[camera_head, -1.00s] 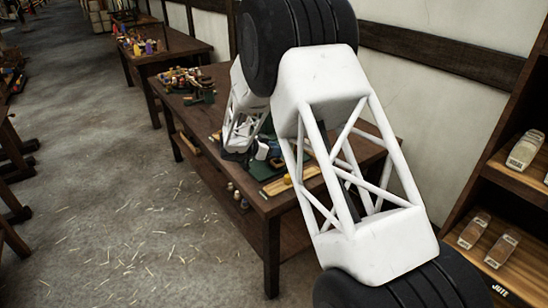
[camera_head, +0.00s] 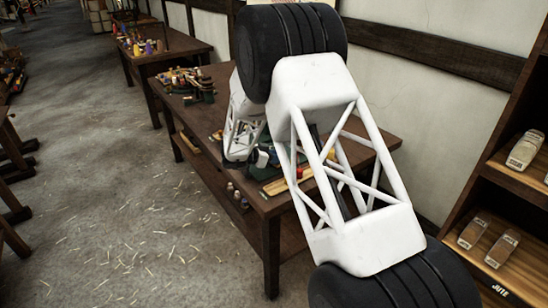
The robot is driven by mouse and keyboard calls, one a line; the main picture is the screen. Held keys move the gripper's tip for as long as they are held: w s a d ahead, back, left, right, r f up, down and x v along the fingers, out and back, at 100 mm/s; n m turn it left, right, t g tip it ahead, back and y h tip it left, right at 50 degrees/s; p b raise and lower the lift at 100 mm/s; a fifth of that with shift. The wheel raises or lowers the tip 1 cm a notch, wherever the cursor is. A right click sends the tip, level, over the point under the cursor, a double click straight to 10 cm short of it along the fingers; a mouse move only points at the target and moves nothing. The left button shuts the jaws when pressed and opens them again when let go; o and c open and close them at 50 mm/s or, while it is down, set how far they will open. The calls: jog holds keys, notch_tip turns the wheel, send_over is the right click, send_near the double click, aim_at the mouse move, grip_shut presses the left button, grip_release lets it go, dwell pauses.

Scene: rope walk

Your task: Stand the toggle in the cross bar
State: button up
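I cannot make out the toggle or the cross bar; my own white lattice arm covers much of the near table (camera_head: 268,205). A pale wooden strip (camera_head: 277,185) lies near the table's front edge.
Several small coloured parts stand in a cluster (camera_head: 190,82) farther along the table. A second table (camera_head: 165,58) with coloured spools stands behind. The floor (camera_head: 120,210) at left is open, strewn with straw.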

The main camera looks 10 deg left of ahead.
jog(key=o, duration=0.9)
jog(key=shift+r, duration=0.1)
jog(key=v, duration=1.2)
dwell(0.5)
